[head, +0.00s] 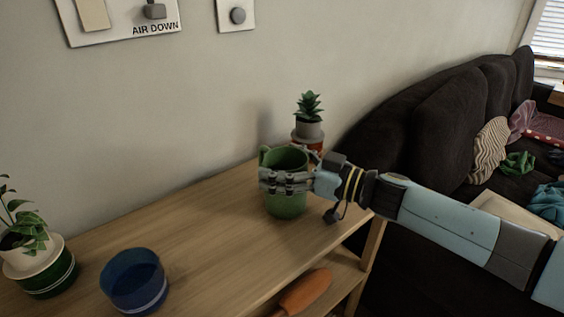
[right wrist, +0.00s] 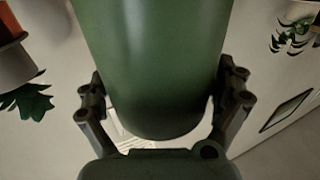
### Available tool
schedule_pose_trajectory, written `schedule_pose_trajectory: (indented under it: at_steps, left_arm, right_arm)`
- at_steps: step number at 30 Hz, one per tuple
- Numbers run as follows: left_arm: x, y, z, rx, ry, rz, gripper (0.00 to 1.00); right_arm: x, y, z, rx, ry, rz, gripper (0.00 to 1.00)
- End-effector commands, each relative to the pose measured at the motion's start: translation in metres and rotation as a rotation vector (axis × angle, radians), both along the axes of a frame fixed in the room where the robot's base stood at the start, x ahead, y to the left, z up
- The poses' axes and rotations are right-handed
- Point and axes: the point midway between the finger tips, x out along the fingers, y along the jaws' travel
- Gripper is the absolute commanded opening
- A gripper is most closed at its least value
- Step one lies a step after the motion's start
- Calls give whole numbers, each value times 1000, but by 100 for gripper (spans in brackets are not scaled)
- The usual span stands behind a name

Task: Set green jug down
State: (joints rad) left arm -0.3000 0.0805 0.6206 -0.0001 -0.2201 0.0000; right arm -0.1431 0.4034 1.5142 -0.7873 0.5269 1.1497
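The green jug (head: 287,207) is at the right end of the wooden table, upright in the head view. My right gripper (head: 287,182) reaches in from the right with its fingers around the jug's body. In the right wrist view the jug (right wrist: 152,65) fills the space between the two fingers (right wrist: 160,105), which press close on both sides. I cannot tell whether the jug's base touches the table top (head: 205,215). My left gripper is in neither view.
A small succulent pot (head: 308,128) stands just behind the jug. A blue bowl (head: 134,283) and a potted plant (head: 40,266) stand at the left. An orange-handled object (head: 305,292) lies on the lower shelf. A dark sofa (head: 430,130) is at the right. The table's middle is clear.

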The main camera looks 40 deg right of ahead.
Motion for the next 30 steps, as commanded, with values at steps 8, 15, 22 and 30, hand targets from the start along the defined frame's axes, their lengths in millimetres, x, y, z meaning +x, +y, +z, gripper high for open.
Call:
schedule_pose_trajectory:
  at_steps: [8, 15, 22, 30]
  left_arm:
    - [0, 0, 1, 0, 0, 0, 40]
    - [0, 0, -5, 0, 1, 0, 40]
    - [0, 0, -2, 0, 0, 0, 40]
    - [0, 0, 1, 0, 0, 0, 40]
  right_arm:
    - [-3, -1, 3, -1, 0, 1, 100]
    - [-45, -22, 0, -3, 6, 3, 100]
    - [-86, -43, 3, -2, 4, 2, 100]
    - [-107, -53, 3, 0, 0, 1, 100]
